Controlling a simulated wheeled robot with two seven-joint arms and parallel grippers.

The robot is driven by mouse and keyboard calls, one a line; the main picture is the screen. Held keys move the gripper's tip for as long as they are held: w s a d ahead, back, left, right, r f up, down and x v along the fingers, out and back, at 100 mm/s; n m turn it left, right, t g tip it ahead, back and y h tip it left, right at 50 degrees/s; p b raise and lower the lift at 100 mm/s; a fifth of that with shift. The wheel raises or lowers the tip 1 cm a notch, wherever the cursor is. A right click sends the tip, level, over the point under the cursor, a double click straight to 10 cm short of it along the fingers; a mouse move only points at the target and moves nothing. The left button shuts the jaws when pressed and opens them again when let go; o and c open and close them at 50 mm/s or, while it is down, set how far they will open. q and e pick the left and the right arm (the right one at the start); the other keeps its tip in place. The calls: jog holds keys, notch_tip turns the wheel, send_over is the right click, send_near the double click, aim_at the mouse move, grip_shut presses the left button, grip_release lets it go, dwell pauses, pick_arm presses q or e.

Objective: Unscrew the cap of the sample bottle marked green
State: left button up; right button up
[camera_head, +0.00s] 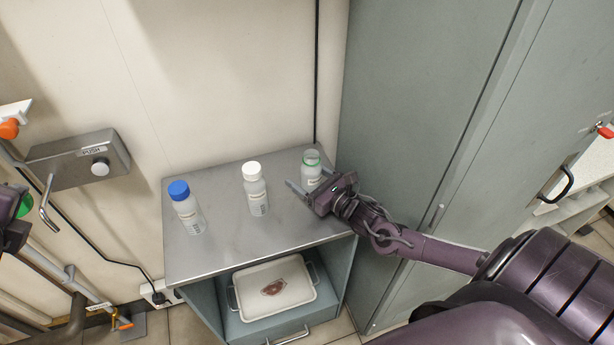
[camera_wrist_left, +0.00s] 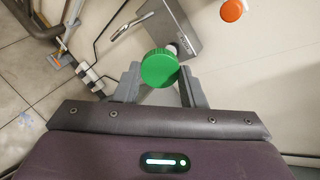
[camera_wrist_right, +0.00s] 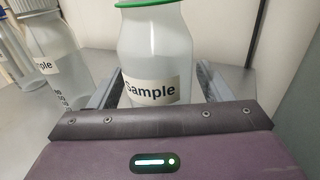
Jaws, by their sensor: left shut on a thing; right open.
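The green-marked sample bottle (camera_head: 311,172) stands upright and uncapped at the right back of the cabinet top, a green ring round its neck. My right gripper (camera_head: 309,184) is open at it, one finger on each side. In the right wrist view the bottle (camera_wrist_right: 155,55) rises between the open fingers, its "Sample" label facing the camera. The green cap (camera_wrist_left: 160,67) is held between the fingertips of my left gripper (camera_wrist_left: 162,75), away from the bottle. The held cap (camera_head: 24,205) also shows at the left edge of the head view.
A white-capped bottle (camera_head: 256,192) and a blue-capped bottle (camera_head: 187,210) stand to the left on the metal cabinet top (camera_head: 225,245). A tray (camera_head: 240,303) sits on the shelf below. A tall grey cabinet (camera_head: 420,120) rises close on the right. A wall dispenser (camera_head: 75,160) is at left.

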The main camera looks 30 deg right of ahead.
jog(key=shift+s, duration=0.1)
jog(key=shift+s+p, duration=0.25)
jog(key=shift+p, duration=0.1)
jog(key=p+v, duration=0.5)
jog(key=v, duration=0.5)
jog(key=shift+s+d+r, duration=0.1)
jog(key=shift+s+d, duration=0.05)
jog(key=shift+s, duration=0.1)
jog(key=shift+s+d+p, duration=0.1)
jog(key=shift+s+p, duration=0.2)
jog(key=shift+s, duration=0.05)
jog(key=shift+s, duration=0.1)
